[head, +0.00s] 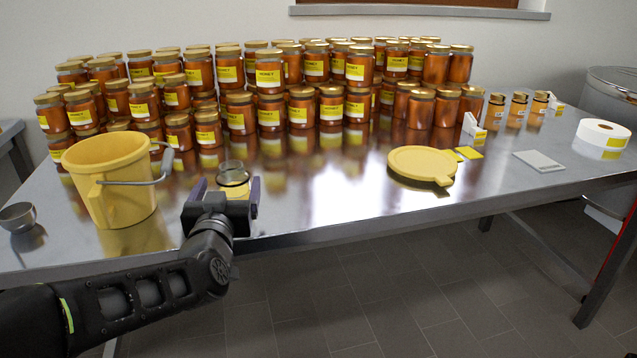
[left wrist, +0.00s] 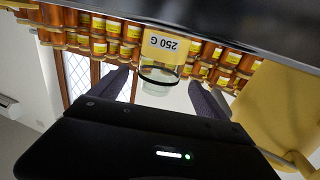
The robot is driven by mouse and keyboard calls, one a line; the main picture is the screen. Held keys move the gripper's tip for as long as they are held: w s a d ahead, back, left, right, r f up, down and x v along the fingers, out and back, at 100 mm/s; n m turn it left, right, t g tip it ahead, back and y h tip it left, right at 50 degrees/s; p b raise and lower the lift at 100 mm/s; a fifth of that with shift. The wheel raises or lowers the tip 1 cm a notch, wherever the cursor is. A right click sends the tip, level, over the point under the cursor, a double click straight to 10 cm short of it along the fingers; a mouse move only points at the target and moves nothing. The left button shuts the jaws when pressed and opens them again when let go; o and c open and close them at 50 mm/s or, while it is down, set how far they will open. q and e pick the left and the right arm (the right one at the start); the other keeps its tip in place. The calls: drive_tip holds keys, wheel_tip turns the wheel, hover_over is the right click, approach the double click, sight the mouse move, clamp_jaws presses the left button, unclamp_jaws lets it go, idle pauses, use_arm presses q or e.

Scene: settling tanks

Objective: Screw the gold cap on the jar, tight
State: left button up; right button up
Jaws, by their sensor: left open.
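A clear glass jar (head: 233,172) with a yellow label stands near the front edge of the table. In the left wrist view the jar (left wrist: 160,78) appears upside down, its label (left wrist: 166,45) reading "250 G". A dark ring runs around the glass. My left gripper (head: 222,196) is in front of the jar, open. In the left wrist view its two fingers (left wrist: 158,92) lie on either side of the jar's upper glass; I cannot tell how far the jar is between them. I cannot make out a separate loose gold cap. My right gripper is out of view.
A yellow bucket (head: 113,185) with a wire handle stands close left of the jar, by a small metal bowl (head: 17,217). Many gold-capped honey jars (head: 270,75) fill the back. A yellow round lid (head: 423,162) and a white roll (head: 603,134) lie right. The table's (head: 330,200) middle front is clear.

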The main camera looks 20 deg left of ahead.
use_arm(q)
drive_tip(key=x, duration=0.4)
drive_tip(key=shift+w+f, duration=0.1)
drive_tip(key=shift+w, duration=0.25)
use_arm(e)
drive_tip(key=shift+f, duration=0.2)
use_arm(q)
drive_tip(key=shift+c, duration=0.3)
drive_tip(key=c, duration=1.6)
